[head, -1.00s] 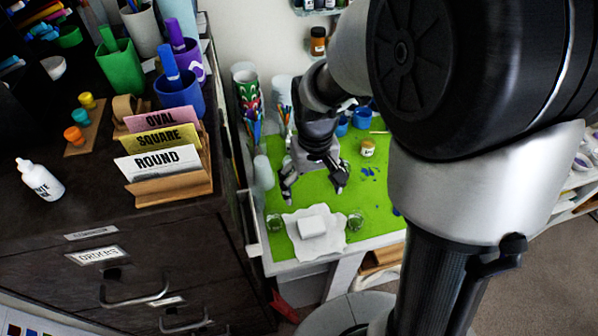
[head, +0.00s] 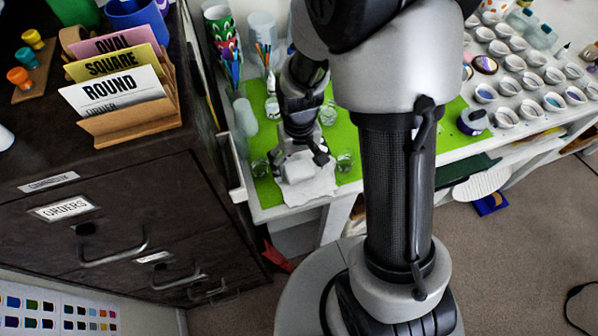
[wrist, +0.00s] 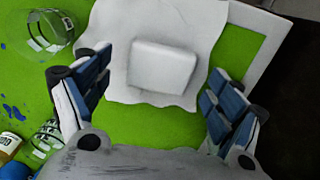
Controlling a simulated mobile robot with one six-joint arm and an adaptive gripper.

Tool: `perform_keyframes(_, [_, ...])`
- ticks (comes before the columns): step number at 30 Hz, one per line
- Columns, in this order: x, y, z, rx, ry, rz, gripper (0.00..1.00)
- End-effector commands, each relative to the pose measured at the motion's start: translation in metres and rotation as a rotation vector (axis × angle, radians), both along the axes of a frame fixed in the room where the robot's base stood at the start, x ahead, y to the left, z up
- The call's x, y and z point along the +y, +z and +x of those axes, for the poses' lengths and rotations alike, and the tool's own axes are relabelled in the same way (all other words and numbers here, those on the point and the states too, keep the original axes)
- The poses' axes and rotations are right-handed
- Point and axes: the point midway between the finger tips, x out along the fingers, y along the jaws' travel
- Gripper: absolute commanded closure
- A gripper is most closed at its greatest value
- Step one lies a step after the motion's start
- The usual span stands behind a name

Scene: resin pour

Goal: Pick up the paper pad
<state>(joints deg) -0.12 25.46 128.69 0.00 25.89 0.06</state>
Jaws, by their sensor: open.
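The paper pad is a small white block (wrist: 162,67) lying on a white sheet with wavy edges (wrist: 118,90) on the green mat. In the head view the pad (head: 298,167) shows just below my gripper (head: 300,158), partly hidden by it. In the wrist view my gripper (wrist: 148,95) is open, with one blue-padded finger to the left of the pad and one to the right. Neither finger touches the pad in the wrist view. How high the fingertips are above it is hard to tell.
A clear glass jar (wrist: 42,35) stands left of the sheet in the wrist view. The dark drawer cabinet (head: 130,215) stands close on the left.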

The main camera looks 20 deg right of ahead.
Motion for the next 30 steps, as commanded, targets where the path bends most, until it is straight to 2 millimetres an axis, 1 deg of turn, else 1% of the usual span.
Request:
perform_keyframes(1, [-0.0001, -0.0119, -0.0003, 0.003, 0.0, 0.0, 0.14])
perform_keyframes(3, [0.0, -0.0187, 0.0, 0.002, 0.0, 0.0, 0.14])
perform_keyframes(10, [0.0, -0.0189, 0.0006, -0.001, 0.0, 0.0, 0.14])
perform_keyframes(27, [0.0, -0.0187, 0.0007, -0.001, 0.0, 0.0, 0.52])
perform_keyframes(30, [0.0, -0.0187, 0.0007, -0.001, 0.0, 0.0, 0.53])
